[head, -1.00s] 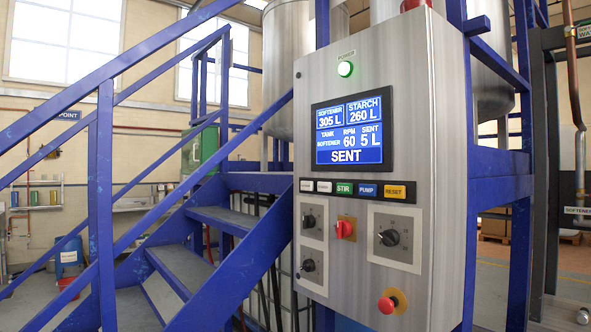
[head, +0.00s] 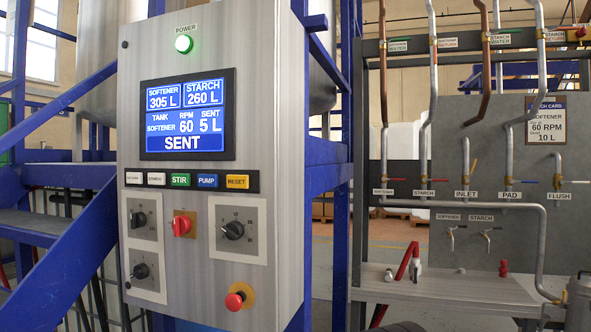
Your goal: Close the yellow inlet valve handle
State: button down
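The inlet valve (head: 466,181) is at the right in the head view, on a vertical grey pipe of the pipe rack. The INLET label (head: 466,194) is just below it. A thin handle sits by this valve, slanting up to the right. Similar small valves sit above the PAD label (head: 510,195) and the FLUSH label (head: 558,196). My gripper is not in view, and nothing is seen touching the valve.
A steel control panel (head: 285,120) with a lit screen reading SENT fills the left middle. Blue stairs (head: 60,240) stand at the far left. A blue post (head: 340,250) separates the panel from the rack. A metal shelf (head: 450,288) juts out below the valves. Open floor shows behind.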

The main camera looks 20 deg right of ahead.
aim_at(467, 180)
jog(key=z, duration=0.4)
jog(key=l+z, duration=0.15)
jog(key=z, duration=0.6)
jog(key=i+l, duration=0.1)
jog(key=l, duration=0.2)
jog(key=i+l, duration=0.1)
jog(key=l, duration=0.2)
jog(key=i+l, duration=0.1)
jog(key=l, duration=0.2)
jog(key=i+l, duration=0.3)
